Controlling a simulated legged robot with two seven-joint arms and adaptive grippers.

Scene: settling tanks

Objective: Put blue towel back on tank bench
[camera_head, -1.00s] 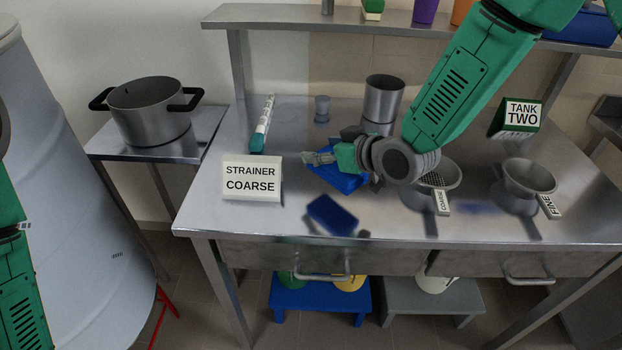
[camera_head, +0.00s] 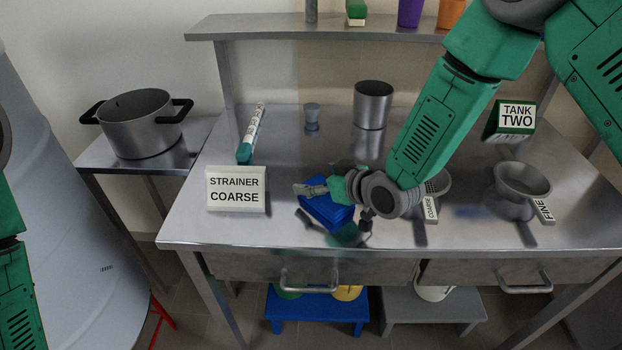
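The blue towel (camera_head: 328,210) is a folded, flat block at the left-middle of the steel tank bench (camera_head: 270,228), behind the front edge. It appears to rest on the bench top. My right gripper (camera_head: 311,189) comes in from the right, its grey fingers pointing left over the towel's back-left part. The fingers overlap the towel in this view, so I cannot tell whether they grip it or are apart from it. My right wrist hides part of the towel's right side. Only a piece of my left arm shows at the left edge; its gripper is out of view.
The coarse strainer sign (camera_head: 237,189) stands left of the towel, with a white-and-green tube (camera_head: 252,134) behind it. A steel cylinder (camera_head: 372,105) and small grey weight (camera_head: 311,117) stand behind. Two strainers, coarse (camera_head: 438,186) and fine (camera_head: 521,182), stand right. A pot (camera_head: 141,125) is on the side table.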

